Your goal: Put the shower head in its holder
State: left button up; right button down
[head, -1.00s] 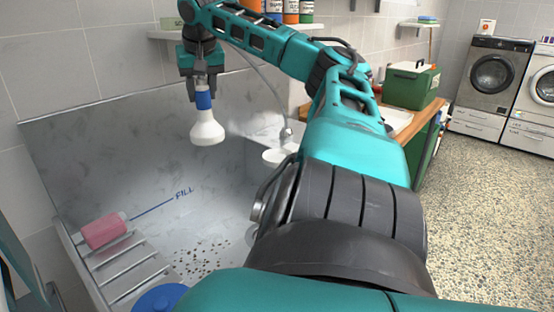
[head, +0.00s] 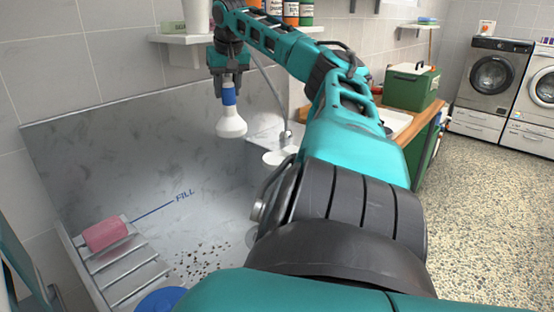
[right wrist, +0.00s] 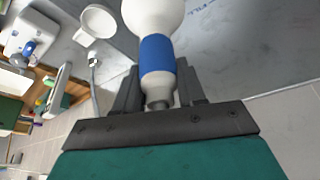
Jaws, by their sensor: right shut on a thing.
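The shower head (head: 231,122) is white with a blue band and hangs face down above the tub (head: 120,140). My right gripper (head: 229,78) is shut on its handle, near the blue band. In the right wrist view the shower head (right wrist: 157,55) points away from the gripper (right wrist: 158,98). A white round piece (head: 277,158) is at the tub's right side, apart from the shower head; I cannot tell whether it is the holder. It also shows in the right wrist view (right wrist: 97,22). My left gripper is out of view.
A grey hose runs down to a metal fitting (head: 285,138). A wall shelf (head: 180,40) with bottles is behind my right arm. A pink object (head: 106,235) lies on the slatted rack (head: 128,270) at left. A green box (head: 410,86) stands on the wooden counter at right.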

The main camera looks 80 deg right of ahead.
jog(key=s+d, duration=0.2)
jog(key=d, duration=0.4)
jog(key=shift+s+d+r, duration=0.15)
jog(key=shift+s+d, duration=0.1)
jog(key=shift+s, duration=0.15)
